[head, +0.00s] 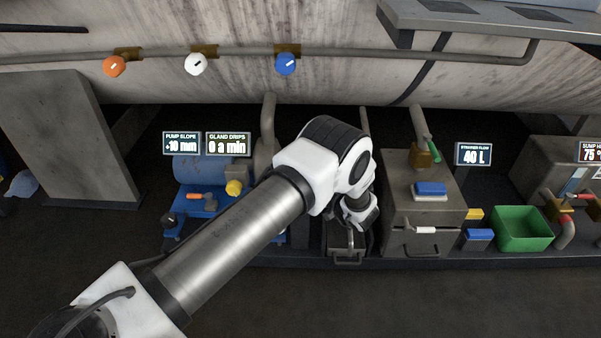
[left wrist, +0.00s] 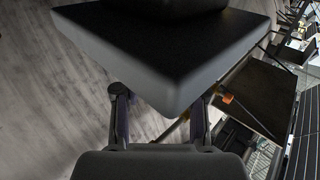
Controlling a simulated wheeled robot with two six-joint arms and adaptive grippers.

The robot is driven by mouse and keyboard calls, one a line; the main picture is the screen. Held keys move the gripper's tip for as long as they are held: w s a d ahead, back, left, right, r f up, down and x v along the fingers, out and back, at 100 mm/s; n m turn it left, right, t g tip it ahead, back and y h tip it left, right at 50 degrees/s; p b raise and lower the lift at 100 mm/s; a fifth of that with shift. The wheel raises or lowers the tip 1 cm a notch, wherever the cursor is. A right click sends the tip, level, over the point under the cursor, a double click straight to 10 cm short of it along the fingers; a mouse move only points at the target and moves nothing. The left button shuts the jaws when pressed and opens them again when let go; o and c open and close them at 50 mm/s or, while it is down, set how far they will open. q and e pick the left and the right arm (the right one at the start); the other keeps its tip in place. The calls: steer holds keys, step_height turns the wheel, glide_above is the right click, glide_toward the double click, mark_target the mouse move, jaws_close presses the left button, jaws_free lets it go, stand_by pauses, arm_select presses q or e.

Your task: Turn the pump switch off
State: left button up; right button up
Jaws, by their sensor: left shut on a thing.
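The blue pump (head: 195,172) stands left of centre, partly behind my left arm. A black knob (head: 169,220), an orange-handled fitting (head: 194,196) and a yellow knob (head: 234,188) are at its base and front. I cannot tell which of these is the pump switch. My left gripper (head: 352,222) is right of the pump, above a small metal box with a handle (head: 347,258). In the left wrist view, my left gripper (left wrist: 160,105) is shut on a dark block (left wrist: 170,62) between its fingers. My right gripper is out of view.
Orange (head: 114,66), white (head: 195,64) and blue (head: 286,64) knobs line the pipe above. A metal cabinet (head: 405,218) with a blue block on top stands right of my gripper. A green bin (head: 523,230) is farther right. The front floor is clear.

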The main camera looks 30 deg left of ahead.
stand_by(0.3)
arm_select(q)
steer(key=o, duration=1.2)
steer(key=shift+c, duration=0.2)
steer(key=shift+d, duration=0.1)
steer(key=v, duration=1.1)
steer(key=shift+d, duration=0.4)
steer(key=shift+s, duration=0.1)
